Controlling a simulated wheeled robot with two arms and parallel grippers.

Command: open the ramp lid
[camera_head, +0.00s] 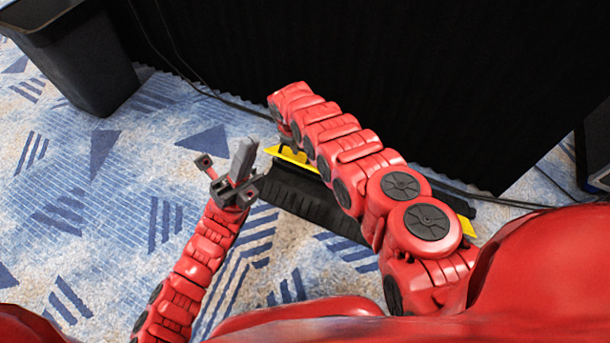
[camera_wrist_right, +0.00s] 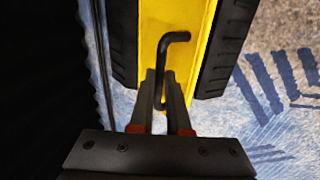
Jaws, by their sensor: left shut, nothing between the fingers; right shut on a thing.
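The cable ramp (camera_head: 305,200) lies on the carpet along the black curtain, with black ribbed sides and a yellow lid (camera_head: 292,157). My right arm covers much of it in the head view. In the right wrist view, the yellow lid (camera_wrist_right: 198,50) runs between two black sides and carries a bent black handle (camera_wrist_right: 174,38). My right gripper (camera_wrist_right: 161,82) is shut on the handle, its fingers over the lid. It is hidden behind my arm in the head view. My left gripper (camera_head: 243,160) is shut and empty, left of the ramp's left end.
A black curtain (camera_head: 400,70) hangs behind the ramp, with cables (camera_head: 225,100) along its foot. A black bin (camera_head: 80,60) stands at the upper left. A dark box (camera_head: 597,150) stands at the right edge. The patterned carpet (camera_head: 90,200) at the left is clear.

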